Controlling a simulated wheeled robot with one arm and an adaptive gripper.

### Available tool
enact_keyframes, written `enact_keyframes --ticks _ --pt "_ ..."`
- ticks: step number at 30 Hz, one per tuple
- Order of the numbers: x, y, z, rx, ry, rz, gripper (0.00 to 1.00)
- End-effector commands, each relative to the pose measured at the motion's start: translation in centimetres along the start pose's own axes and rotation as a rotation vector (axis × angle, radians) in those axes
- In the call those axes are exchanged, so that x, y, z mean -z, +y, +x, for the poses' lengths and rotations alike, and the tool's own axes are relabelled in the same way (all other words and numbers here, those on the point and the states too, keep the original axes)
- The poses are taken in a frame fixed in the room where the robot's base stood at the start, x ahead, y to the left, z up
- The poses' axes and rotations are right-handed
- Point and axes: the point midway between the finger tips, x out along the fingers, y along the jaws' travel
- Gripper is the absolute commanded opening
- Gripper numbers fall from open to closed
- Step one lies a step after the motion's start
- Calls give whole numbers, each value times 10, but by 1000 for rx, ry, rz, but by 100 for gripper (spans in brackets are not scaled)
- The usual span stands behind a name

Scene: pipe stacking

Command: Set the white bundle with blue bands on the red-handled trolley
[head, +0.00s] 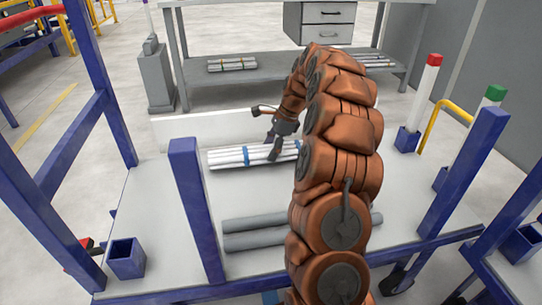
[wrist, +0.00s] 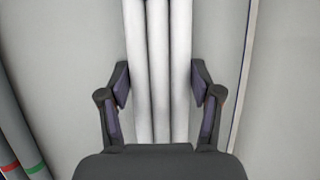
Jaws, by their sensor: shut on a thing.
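The white bundle with blue bands (head: 225,158) lies on the pale deck (head: 150,205) of a blue-posted rack in the head view. In the wrist view its white pipes (wrist: 159,60) run lengthwise between the fingers. My gripper (head: 275,151) is shut on the bundle toward its right part, with one finger on each side in the wrist view (wrist: 160,88). My arm covers the bundle's right end in the head view. A red handle bar (head: 30,17) shows at the upper left, with blue framing below it; most of that trolley is out of frame.
Grey pipes (head: 255,241) lie nearer on the same deck, partly behind my arm. Blue posts (head: 195,205) stand around the deck. A grey workbench (head: 280,68) behind holds other banded bundles (head: 232,64). Red-topped (head: 434,60) and green-topped (head: 496,93) posts stand at right.

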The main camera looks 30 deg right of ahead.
Motion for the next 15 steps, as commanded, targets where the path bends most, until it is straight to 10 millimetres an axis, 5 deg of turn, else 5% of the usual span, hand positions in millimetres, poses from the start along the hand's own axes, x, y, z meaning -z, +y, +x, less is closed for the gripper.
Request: enact_keyframes --ticks 14,15 --pt "5 1 13 -3 -1 1 13" --pt "6 1 14 -3 -1 1 67"
